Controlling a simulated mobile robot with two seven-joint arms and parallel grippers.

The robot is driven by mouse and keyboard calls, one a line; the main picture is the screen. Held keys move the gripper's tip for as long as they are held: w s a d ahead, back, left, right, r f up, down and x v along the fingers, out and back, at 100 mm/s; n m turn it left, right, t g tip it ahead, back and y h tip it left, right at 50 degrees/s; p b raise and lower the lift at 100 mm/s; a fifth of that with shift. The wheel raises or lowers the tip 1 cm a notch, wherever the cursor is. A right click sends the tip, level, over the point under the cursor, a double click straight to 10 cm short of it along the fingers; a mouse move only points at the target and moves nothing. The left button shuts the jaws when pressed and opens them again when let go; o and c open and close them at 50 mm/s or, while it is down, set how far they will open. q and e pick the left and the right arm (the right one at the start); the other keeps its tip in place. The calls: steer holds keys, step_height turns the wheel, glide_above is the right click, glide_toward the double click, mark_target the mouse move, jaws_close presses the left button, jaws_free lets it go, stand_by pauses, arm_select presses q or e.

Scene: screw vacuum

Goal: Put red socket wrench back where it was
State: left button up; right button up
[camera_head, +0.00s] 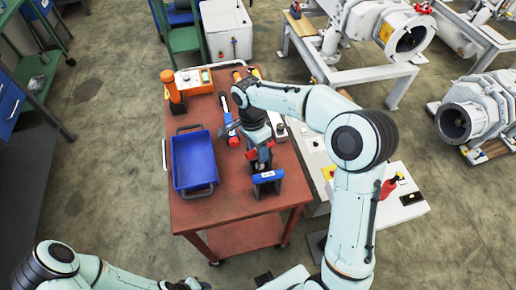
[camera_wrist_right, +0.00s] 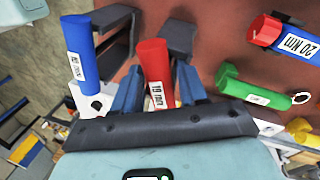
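The red socket wrench (camera_wrist_right: 154,65), with a white label, shows in the right wrist view. It lies between two blue finger-like parts in front of the right hand. Its lower end is hidden behind the hand's black bar. My right gripper (camera_head: 262,152) is over the red table (camera_head: 235,210) in the head view. Narrow gaps beside the red handle are hard to judge, so I cannot tell whether the fingers press on it. A blue-handled tool (camera_wrist_right: 80,52) is to its left and a green-handled tool (camera_wrist_right: 245,88) to its right.
A blue tray (camera_head: 194,163) is on the left of the table. An orange control box (camera_head: 192,82) is at the far edge. A red-ended tool labelled 20 Nm (camera_wrist_right: 285,38) lies to the upper right in the wrist view. White machines and frames stand right of the table.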

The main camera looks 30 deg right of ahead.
arm_select(q)
steer(key=shift+r, duration=0.1)
arm_select(e)
steer(key=shift+r, duration=0.1)
steer(key=shift+r, duration=0.4)
arm_select(q)
steer(key=w+r+p, duration=0.2)
steer(key=w+r, duration=0.1)
steer(key=shift+w+r, duration=0.15)
arm_select(e)
step_height(320, 180, up, 12)
steer(key=w, duration=0.2)
steer(key=shift+w+a+f, duration=0.15)
steer(key=shift+w+f, duration=0.05)
